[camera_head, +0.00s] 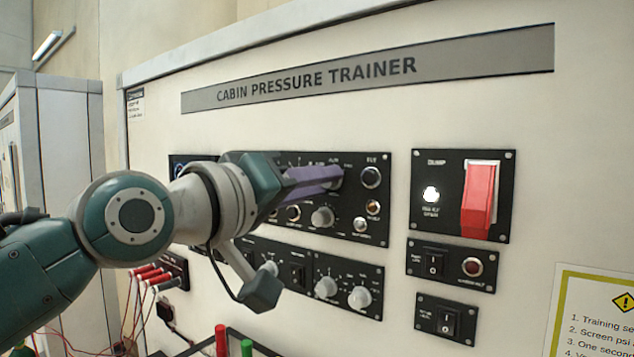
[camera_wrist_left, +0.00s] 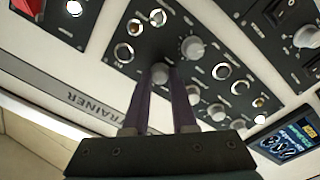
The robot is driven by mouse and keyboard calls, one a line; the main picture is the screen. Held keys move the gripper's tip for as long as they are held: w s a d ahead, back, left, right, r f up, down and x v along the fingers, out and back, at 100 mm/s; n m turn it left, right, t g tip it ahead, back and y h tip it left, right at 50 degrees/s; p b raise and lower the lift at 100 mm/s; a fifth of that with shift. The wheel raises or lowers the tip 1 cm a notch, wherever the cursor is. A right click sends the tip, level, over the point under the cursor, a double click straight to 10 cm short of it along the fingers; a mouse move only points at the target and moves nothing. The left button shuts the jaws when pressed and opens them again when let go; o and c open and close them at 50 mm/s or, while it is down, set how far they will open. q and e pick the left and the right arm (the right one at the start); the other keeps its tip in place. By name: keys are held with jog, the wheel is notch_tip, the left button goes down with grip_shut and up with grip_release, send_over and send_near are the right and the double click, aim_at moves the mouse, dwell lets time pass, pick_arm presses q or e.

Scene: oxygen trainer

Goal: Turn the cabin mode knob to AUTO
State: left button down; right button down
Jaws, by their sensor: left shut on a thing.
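My left gripper (camera_head: 338,176) reaches in from the left, with its purple fingers at the upper part of the black control panel (camera_head: 382,220). In the left wrist view, the two fingers of the left gripper (camera_wrist_left: 162,78) are closed around a small grey knob (camera_wrist_left: 160,70), which I take to be the cabin mode knob. In the head view the fingers hide this knob. Small white lettering shows just above the fingertips, too small to read surely. The knob's pointer direction cannot be made out. My right gripper is not in view.
Another grey knob (camera_head: 322,216) sits just below the fingers. A red guarded switch (camera_head: 479,200) stands further right. Below are more knobs and switches, and red-ended plugs (camera_head: 150,275) with wires at lower left.

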pick_arm(q)
jog(key=n+p, duration=0.2)
jog(key=n, duration=0.6)
jog(key=shift+n, duration=0.3)
dwell(0.5)
jog(key=c, duration=0.7)
grip_release()
jog(key=shift+s, duration=0.15)
